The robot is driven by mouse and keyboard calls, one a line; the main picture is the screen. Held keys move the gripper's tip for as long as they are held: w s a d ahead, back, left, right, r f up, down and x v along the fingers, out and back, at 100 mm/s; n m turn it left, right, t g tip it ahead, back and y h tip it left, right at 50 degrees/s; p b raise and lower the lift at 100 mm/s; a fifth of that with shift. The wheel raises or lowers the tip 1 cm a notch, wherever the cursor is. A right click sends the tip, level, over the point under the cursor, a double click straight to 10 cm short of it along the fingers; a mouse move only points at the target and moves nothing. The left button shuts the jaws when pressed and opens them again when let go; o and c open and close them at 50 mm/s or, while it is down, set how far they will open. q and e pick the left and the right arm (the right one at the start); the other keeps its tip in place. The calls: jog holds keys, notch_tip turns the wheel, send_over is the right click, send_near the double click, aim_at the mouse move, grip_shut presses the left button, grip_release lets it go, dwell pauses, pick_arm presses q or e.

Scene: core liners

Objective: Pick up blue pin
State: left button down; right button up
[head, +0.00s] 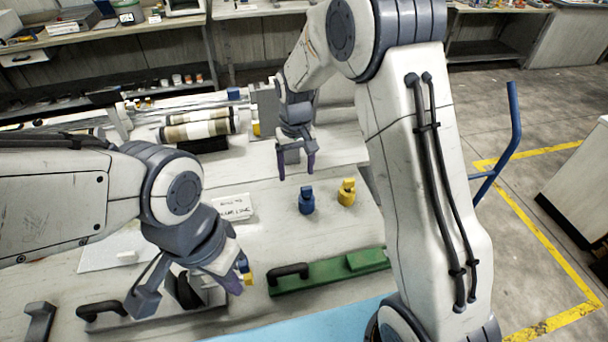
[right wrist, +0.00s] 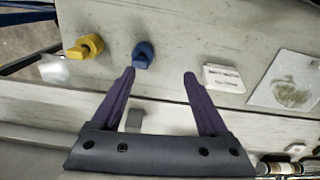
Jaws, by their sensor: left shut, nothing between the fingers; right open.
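The blue pin (head: 306,203) stands upright on the pale bench, just left of a yellow pin (head: 347,193). In the right wrist view the blue pin (right wrist: 143,56) lies just beyond the left fingertip, not between the fingers. My right gripper (head: 296,173) is open and empty, pointing down above the bench, behind the blue pin in the head view and apart from it. Its two purple fingers (right wrist: 159,75) are spread in the wrist view. My left gripper (head: 236,278) is shut and empty at the lower left, with small blue and yellow bits showing by its tips.
A green tray (head: 325,280) with a black handle lies in front of the pins. A white card (head: 235,208) lies to their left. Core tubes (head: 200,128) lie behind on the bench. A blue mat (head: 330,322) is at the front edge.

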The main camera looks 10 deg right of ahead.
jog(key=w+d+f+p, duration=0.1)
jog(key=w+d, duration=0.2)
jog(key=p, duration=0.1)
send_over(306, 188)
jog(key=shift+m, duration=0.4)
notch_tip(306, 188, down, 5)
jog(key=shift+w+d+r, duration=0.1)
jog(key=shift+f, duration=0.3)
notch_tip(306, 188, down, 5)
jog(key=p, duration=0.3)
jog(key=shift+r, duration=0.2)
jog(key=shift+f+p, duration=0.3)
jog(key=shift+f, duration=0.15)
pick_arm(q)
notch_tip(306, 188, up, 6)
jog(key=shift+r, duration=0.25)
pick_arm(e)
grip_shut()
